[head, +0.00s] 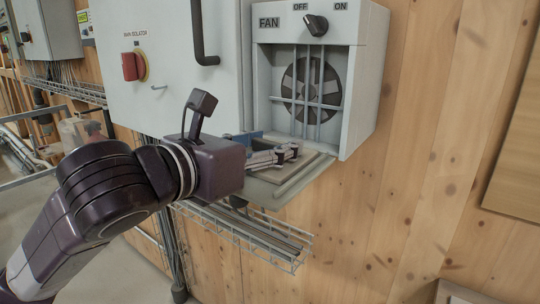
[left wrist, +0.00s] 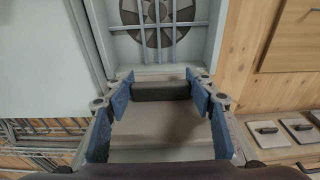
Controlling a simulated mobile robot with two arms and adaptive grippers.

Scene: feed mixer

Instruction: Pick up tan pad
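A flat tan pad (head: 314,162) lies on the small grey shelf (head: 285,190) under the fan box, partly hidden by my left gripper. In the left wrist view the pad (left wrist: 158,128) is between and below the fingers, with a dark grey bar-shaped handle (left wrist: 160,91) across its far part. My left gripper (head: 284,155) reaches in from the left just over the pad. In the left wrist view its blue-padded fingers (left wrist: 161,85) are spread at either end of the handle; I cannot tell whether they touch it. My right gripper is not in view.
The fan box (head: 365,75) with a barred fan (head: 311,90) stands directly behind the shelf. A grey cabinet (head: 170,60) is at left. A wire tray (head: 250,238) runs below. More handled pads (left wrist: 266,132) lie at lower right in the left wrist view.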

